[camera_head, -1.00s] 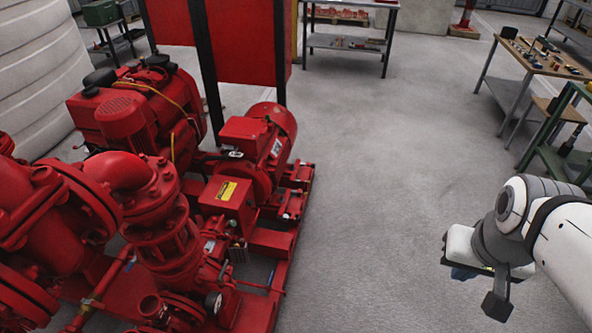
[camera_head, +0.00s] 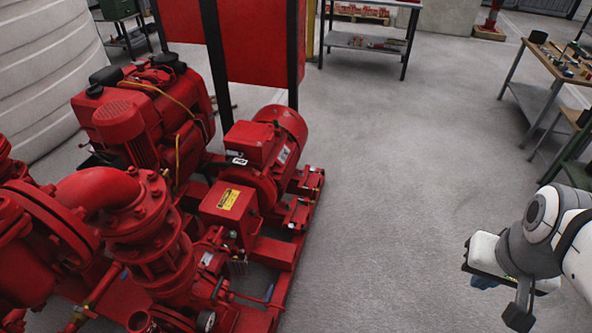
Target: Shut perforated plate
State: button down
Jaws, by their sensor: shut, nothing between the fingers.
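The red fire pumpset (camera_head: 250,150) fills the left of the head view, with a motor, pipes and a red box (camera_head: 232,205) with a yellow label. No plate is clearly seen standing open. My gripper (camera_head: 519,316) is at the lower right, shut and empty, well apart from the pumpset over the floor. Its fingertips are partly cut off at the bottom edge.
Clear grey floor (camera_head: 400,180) lies between the pumpset and my arm. A workbench with tools (camera_head: 555,65) stands at the far right. A metal shelf table (camera_head: 365,42) is at the back. A large white tank (camera_head: 45,70) is at the back left.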

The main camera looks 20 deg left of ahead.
aim_at(236, 268)
jog(key=i, duration=4.35)
jog(key=z, duration=3.65)
jog(key=i, duration=0.1)
jog(key=z, duration=3.6)
jog(key=i, duration=0.95)
